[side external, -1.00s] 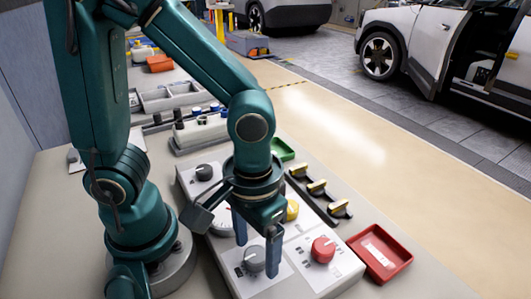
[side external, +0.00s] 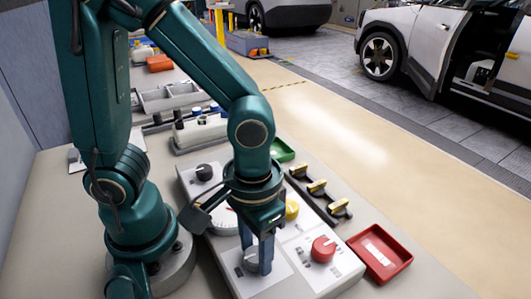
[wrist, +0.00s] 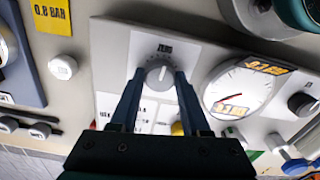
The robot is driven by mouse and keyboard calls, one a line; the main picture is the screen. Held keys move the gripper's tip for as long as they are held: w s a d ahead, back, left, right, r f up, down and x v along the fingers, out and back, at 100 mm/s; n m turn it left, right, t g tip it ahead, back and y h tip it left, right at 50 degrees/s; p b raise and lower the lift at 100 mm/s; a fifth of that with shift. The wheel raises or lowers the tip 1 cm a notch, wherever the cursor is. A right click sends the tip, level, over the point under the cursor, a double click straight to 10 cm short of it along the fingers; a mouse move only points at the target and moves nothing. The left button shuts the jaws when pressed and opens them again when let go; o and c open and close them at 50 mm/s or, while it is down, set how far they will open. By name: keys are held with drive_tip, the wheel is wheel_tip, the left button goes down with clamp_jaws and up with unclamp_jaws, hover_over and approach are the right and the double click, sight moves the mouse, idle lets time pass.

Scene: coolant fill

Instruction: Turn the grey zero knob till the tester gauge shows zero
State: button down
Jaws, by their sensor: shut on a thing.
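The grey zero knob (side external: 251,258) sits on a pale panel of the tester (side external: 294,283) and has a white pointer line. In the wrist view the knob (wrist: 160,74) lies between both fingertips, under printed lettering. My gripper (side external: 255,255) points down and is shut on the knob; its fingers (wrist: 160,75) flank it in the wrist view. The tester gauge (wrist: 238,88) is a round white dial with a thin needle and yellow labels, right of the knob in the wrist view. Its scale is too small to read. In the side view my gripper hides much of the gauge (side external: 222,221).
A red knob (side external: 323,249) and a yellow knob (side external: 292,209) stand close to my gripper on the tester, with a black knob (side external: 204,172) farther back. A red tray (side external: 382,252), a green tray (side external: 282,150) and several brass-topped valves (side external: 317,187) lie around it.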

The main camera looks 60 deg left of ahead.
sight(256, 254)
drive_tip(key=m, duration=0.5)
drive_tip(key=shift+m, duration=0.4)
drive_tip(key=m, duration=0.5)
idle(0.4)
drive_tip(key=shift+c, duration=1.9)
unclamp_jaws()
drive_tip(key=shift+r, duration=2.6)
